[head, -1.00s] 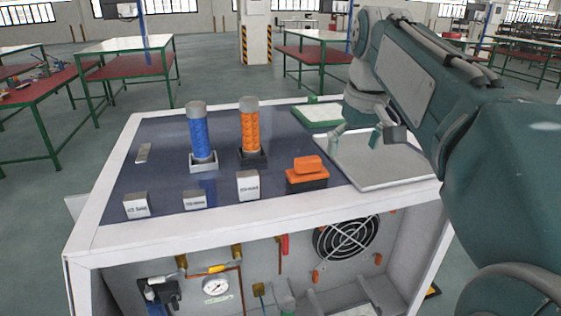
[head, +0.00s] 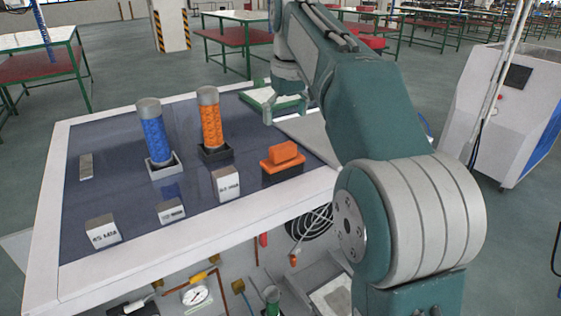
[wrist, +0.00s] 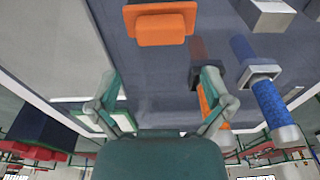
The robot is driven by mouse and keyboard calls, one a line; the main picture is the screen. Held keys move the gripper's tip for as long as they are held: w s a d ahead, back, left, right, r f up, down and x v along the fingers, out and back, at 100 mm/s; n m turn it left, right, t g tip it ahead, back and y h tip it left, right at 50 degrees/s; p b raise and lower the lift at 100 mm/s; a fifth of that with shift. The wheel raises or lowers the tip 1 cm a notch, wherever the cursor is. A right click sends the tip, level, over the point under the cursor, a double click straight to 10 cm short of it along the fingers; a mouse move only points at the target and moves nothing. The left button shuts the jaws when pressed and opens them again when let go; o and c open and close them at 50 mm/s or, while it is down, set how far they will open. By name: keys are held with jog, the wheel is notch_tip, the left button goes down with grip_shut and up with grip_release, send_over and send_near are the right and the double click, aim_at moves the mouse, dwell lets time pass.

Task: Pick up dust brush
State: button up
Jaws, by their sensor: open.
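An orange block-shaped piece with a black base (head: 284,162) stands on the dark panel top, near the front right; it may be the dust brush, but I see no bristles. In the wrist view the orange piece (wrist: 160,25) lies at the top, beyond my fingertips. My gripper (head: 286,112) is open and empty, above the far right part of the panel, behind the orange piece and apart from it. In the wrist view my gripper (wrist: 160,82) shows two spread fingers with bare panel between them.
A blue cylinder (head: 154,133) and an orange cylinder (head: 210,120) stand in square holders to the left. Small labelled blocks (head: 102,231) line the front edge. A green-edged tray (head: 262,98) and a grey plate (head: 308,136) are at the right.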

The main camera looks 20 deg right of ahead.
aim_at(282, 145)
notch_tip(282, 145, down, 2)
jog(key=shift+w+d+f, duration=0.1)
jog(key=shift+a+f, duration=0.25)
jog(key=shift+f, duration=0.25)
jog(key=f, duration=0.3)
jog(key=shift+w+a+f, duration=0.2)
jog(key=shift+a+f, duration=0.05)
jog(key=shift+f, duration=0.1)
jog(key=shift+d+f, duration=0.1)
jog(key=shift+f, duration=0.2)
jog(key=shift+d+f, duration=0.1)
jog(key=shift+d, duration=0.15)
jog(key=shift+a, duration=0.1)
jog(key=c, duration=0.9)
jog(key=shift+a, duration=0.1)
